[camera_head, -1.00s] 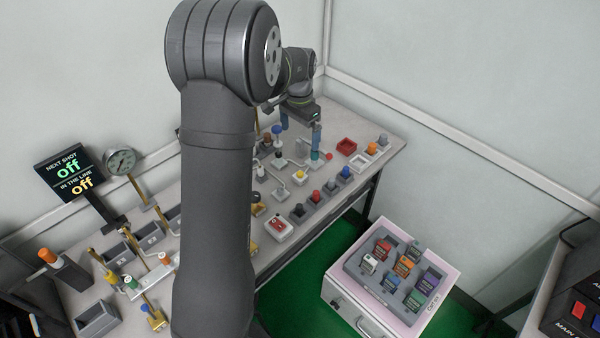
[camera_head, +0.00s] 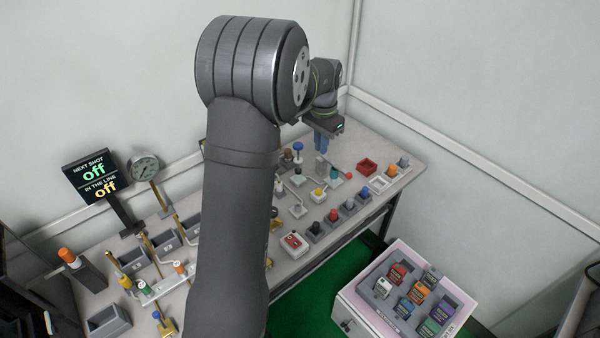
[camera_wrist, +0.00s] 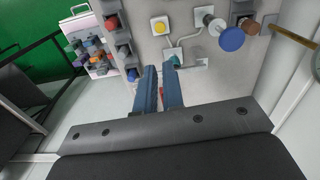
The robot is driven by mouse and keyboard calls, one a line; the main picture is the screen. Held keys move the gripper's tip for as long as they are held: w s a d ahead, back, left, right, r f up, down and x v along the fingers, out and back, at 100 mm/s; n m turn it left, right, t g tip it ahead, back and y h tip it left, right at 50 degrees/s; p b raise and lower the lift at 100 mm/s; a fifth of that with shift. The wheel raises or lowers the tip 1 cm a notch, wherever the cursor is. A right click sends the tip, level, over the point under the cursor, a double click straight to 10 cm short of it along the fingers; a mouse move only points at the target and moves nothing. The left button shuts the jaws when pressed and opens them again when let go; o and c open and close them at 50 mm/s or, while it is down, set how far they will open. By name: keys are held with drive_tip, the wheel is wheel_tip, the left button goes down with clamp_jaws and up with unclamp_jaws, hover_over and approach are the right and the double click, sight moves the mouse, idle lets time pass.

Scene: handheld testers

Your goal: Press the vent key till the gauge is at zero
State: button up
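The round gauge (camera_head: 144,167) stands on a brass post at the left back of the bench; its reading is too small to tell. No vent label is readable, so I cannot tell which control is the vent key. A teal knob (camera_head: 334,174) sits on the bench below my gripper (camera_head: 321,143); in the wrist view this teal knob (camera_wrist: 176,61) is just beyond the fingertips. A yellow button (camera_head: 318,193) on a grey block is nearby. My gripper's blue fingers point down, nearly together with only a slit between them, and hold nothing visible. Something red shows through the slit.
A blue-topped knob (camera_wrist: 232,39) stands tall beside the teal one. A row of coloured knobs, a red tray (camera_head: 367,165) and a white tray (camera_head: 379,182) are close by. A sign (camera_head: 94,176) reads "off" twice. A cabinet (camera_head: 345,300) stands in front.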

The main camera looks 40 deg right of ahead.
sight(318, 189)
drive_tip(key=f+n, duration=0.5)
drive_tip(key=w+d+f+n, duration=0.1)
drive_tip(key=f+n, duration=0.1)
drive_tip(key=n, duration=0.1)
drive_tip(key=shift+f+g+y, duration=0.25)
drive_tip(key=shift+g+y, duration=0.05)
drive_tip(key=shift+g, duration=0.1)
clamp_jaws()
drive_tip(key=shift+w+f+n, duration=0.1)
drive_tip(key=shift+f+n, duration=0.65)
drive_tip(key=shift+n, duration=0.35)
drive_tip(key=shift+s+a+f, duration=0.1)
drive_tip(key=shift+s+f, duration=0.05)
drive_tip(key=shift+f, duration=1.6)
drive_tip(key=shift+s+a+f, duration=0.1)
drive_tip(key=shift+s+f, duration=0.05)
drive_tip(key=shift+f, duration=1.55)
drive_tip(key=shift+f, duration=0.15)
